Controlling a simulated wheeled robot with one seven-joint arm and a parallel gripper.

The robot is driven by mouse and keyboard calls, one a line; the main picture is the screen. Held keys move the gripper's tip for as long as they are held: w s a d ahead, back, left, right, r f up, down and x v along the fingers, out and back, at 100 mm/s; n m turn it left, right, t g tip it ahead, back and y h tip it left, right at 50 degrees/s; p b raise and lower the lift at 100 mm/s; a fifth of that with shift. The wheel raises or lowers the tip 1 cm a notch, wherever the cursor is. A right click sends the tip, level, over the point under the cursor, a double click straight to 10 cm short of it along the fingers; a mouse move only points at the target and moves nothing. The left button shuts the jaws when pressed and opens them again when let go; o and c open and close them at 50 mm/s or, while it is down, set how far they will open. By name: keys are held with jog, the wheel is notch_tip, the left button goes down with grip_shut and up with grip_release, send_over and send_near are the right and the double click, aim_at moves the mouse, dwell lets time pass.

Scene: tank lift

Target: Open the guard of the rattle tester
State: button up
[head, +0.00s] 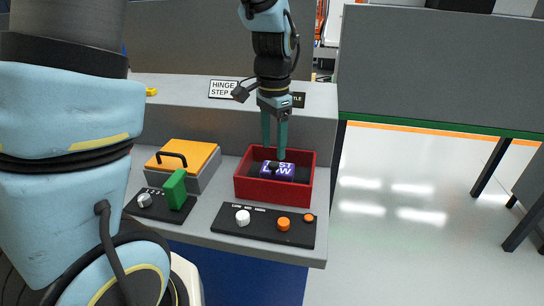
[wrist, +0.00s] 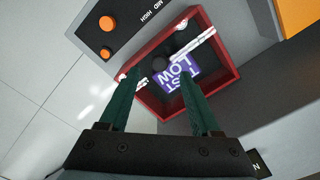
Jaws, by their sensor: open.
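A red open-topped-looking box (head: 244,187) stands on the grey bench, with a purple block marked "TEST LOW" (head: 268,172) inside. The box wall also shows in the wrist view (wrist: 226,78). Pale streaks lie across the box there; I cannot tell whether they are glare on a clear guard. A black label ending in "TLE" (head: 298,100) is behind it, partly hidden by my arm. My gripper (head: 274,152) points down over the box, fingers apart with nothing between them. In the wrist view my gripper (wrist: 158,75) has its tips over the box; contact is unclear.
A black panel (head: 263,234) with a white knob and orange buttons lies in front of the box. Left are an orange lid (head: 200,157) with a black handle and a green lever (head: 175,189). A "HINGE STEP" label (head: 222,89) is behind. Open floor lies right.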

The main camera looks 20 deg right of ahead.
aim_at(274, 164)
jog(key=shift+f, duration=2.35)
grip_shut()
